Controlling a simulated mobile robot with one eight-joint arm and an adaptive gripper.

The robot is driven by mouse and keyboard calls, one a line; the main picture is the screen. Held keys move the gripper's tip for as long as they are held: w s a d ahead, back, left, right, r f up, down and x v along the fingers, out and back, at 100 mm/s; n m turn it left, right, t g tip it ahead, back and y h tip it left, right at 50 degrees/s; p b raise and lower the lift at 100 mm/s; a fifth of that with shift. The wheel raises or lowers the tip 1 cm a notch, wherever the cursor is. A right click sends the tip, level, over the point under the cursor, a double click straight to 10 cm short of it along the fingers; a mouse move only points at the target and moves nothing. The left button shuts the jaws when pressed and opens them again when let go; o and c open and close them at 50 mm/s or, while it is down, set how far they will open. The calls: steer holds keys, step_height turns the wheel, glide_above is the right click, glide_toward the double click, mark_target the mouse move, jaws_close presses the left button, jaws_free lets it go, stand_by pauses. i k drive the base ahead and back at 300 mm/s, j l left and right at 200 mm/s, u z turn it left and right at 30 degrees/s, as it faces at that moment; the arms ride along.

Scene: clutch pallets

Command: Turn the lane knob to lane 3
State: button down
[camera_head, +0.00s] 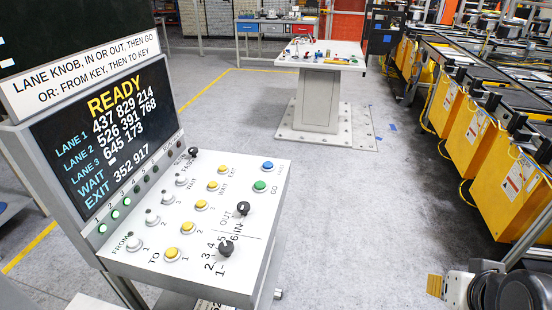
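The lane knob (226,248) is a black round knob near the front right of the white sloped control panel (205,280). Numbers 1 to 6 are printed in an arc to its left. I cannot tell which number it points at. A second black knob (243,208), marked OUT and IN, sits just behind it. The screen (105,140) reads READY, with lane 1 at 437 829 214, lane 2 at 526 391 768 and lane 3 at 645 173.
The panel also has yellow buttons (188,227), a green GO button (260,186), a blue button (268,166) and several grey buttons (152,217). A white pedestal table (318,110) stands behind. Yellow machines (480,130) line the right. The floor between is clear.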

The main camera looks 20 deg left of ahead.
mark_target(225, 247)
steer(key=u, duration=1.85)
